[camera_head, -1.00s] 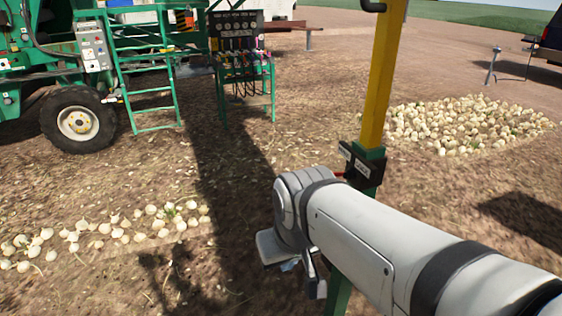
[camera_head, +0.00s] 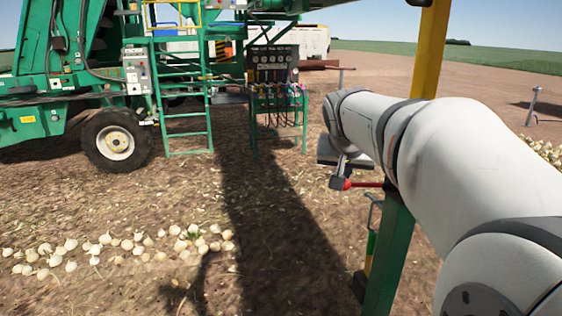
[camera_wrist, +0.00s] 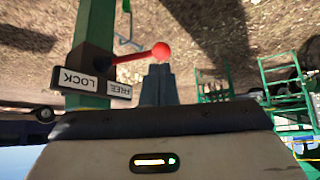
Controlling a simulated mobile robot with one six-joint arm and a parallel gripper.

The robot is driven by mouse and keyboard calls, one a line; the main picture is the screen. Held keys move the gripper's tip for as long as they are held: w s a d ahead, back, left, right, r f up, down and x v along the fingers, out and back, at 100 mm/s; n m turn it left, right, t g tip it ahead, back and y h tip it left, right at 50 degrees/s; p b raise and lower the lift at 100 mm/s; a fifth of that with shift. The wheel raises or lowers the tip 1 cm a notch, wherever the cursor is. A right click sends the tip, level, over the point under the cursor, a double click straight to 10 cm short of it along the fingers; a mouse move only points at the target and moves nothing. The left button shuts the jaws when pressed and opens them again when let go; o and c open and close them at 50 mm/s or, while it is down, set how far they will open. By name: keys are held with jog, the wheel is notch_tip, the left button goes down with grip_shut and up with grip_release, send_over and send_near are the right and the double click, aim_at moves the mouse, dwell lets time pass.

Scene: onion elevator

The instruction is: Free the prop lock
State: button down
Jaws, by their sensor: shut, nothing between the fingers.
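The prop is a post with a yellow upper part (camera_head: 430,50) and a green lower part (camera_head: 389,250). Its dark lock box carries LOCK (camera_wrist: 80,80) and FREE (camera_wrist: 119,88) plates, shown upside down in the wrist view. A lever with a red knob (camera_wrist: 161,51) sticks out sideways from the box, on the FREE plate's side. The knob also shows left of the post in the head view (camera_head: 343,184). My gripper (camera_wrist: 157,70) is shut and empty, its tips right by the knob; I cannot tell whether they touch it. My arm hides the lock box in the head view.
A green machine with a ladder (camera_head: 185,105) and a wheel (camera_head: 115,142) stands at the back left. A hose and gauge stand (camera_head: 277,90) is behind. Onions (camera_head: 120,245) lie on the ground at left. The soil between is clear.

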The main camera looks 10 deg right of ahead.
aim_at(366, 185)
jog(key=x, duration=0.8)
jog(key=shift+w+d+r+p, duration=0.25)
jog(key=shift+w+p, duration=0.1)
jog(key=shift+w, duration=0.15)
jog(key=shift+w+d+b, duration=0.1)
jog(key=shift+w+b, duration=0.45)
jog(key=shift+w, duration=0.55)
jog(key=shift+s, duration=0.1)
